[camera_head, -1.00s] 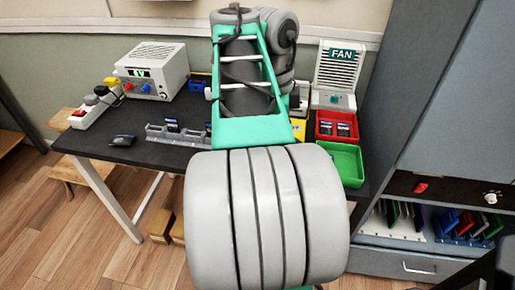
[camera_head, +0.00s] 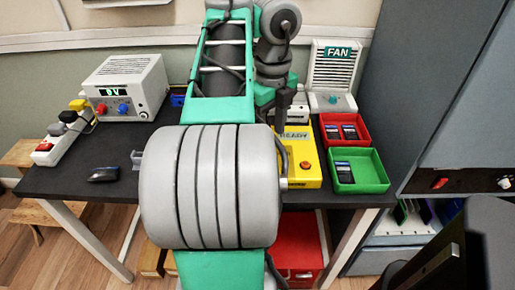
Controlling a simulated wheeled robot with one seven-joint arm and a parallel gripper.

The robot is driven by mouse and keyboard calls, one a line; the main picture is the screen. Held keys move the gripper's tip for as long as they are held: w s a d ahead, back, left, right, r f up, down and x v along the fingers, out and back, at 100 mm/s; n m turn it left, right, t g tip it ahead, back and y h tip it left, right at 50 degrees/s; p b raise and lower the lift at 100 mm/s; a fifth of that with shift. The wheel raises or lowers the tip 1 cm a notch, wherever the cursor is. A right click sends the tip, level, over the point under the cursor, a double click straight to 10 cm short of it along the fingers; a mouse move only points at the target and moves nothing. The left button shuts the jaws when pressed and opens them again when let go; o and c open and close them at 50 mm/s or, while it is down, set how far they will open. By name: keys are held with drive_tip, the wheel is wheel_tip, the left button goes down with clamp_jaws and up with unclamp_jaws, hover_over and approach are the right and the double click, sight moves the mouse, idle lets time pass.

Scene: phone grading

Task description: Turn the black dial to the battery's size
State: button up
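A yellow device (camera_head: 302,170) with an orange-red button (camera_head: 305,165) and a pale display at its back stands right of the table's middle. My arm covers its left part. I cannot make out a black dial; it may be hidden behind my arm. My gripper (camera_head: 284,112) is small and dark at the end of the arm, pointing down at the back of the yellow device. Its fingertips are too small and overlapped to show whether it is open or touching anything. Dark battery-like pieces lie in the red tray (camera_head: 344,145) and one in the green tray (camera_head: 375,186).
A white power supply (camera_head: 128,88) with red and blue knobs stands at the back left, beside a power strip (camera_head: 62,140). A dark mouse-like object (camera_head: 104,174) lies in front. A fan unit (camera_head: 331,78) stands behind the trays. A grey cabinet (camera_head: 440,90) bounds the right.

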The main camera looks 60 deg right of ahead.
wheel_tip(320, 180, down, 8)
drive_tip(key=b, duration=0.7)
drive_tip(key=shift+r, duration=0.1)
drive_tip(key=shift+r, duration=0.1)
drive_tip(key=shift+c, duration=0.5)
clamp_jaws()
